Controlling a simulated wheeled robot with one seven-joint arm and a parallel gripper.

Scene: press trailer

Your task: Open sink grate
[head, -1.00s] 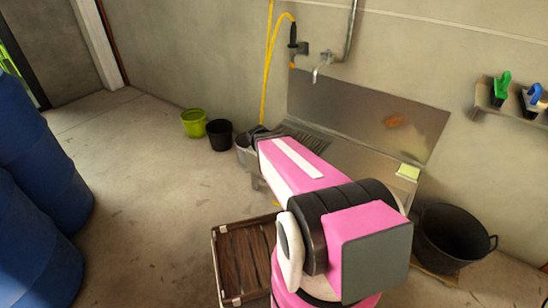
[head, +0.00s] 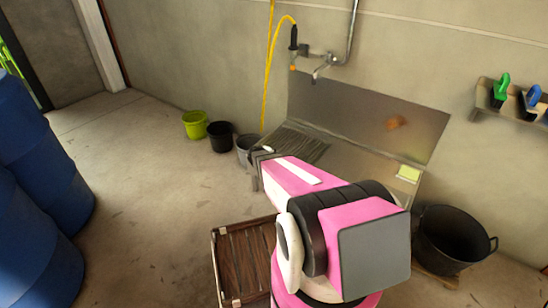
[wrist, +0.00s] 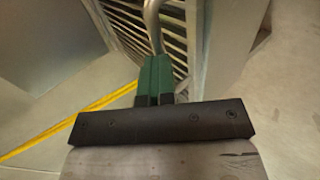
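The sink grate (head: 300,145), dark and slatted, covers the left part of the steel sink bench (head: 350,160). Its slats show in the wrist view (wrist: 172,32), with a curved metal handle (wrist: 152,22) in front of them. My gripper (wrist: 155,62) has green fingers close together at the lower end of that handle, and they look shut on it. The exact contact between the fingertips is hidden. In the head view my pink arm reaches to the left front corner of the sink, and the fingers cannot be made out there.
Green (head: 196,125), black (head: 220,136) and grey (head: 246,148) buckets stand left of the sink. A yellow hose (head: 268,70) hangs down the wall by the tap (head: 322,68). A wooden crate (head: 228,265) lies in front. A black tub (head: 450,240) stands right. Blue barrels (head: 35,190) stand left.

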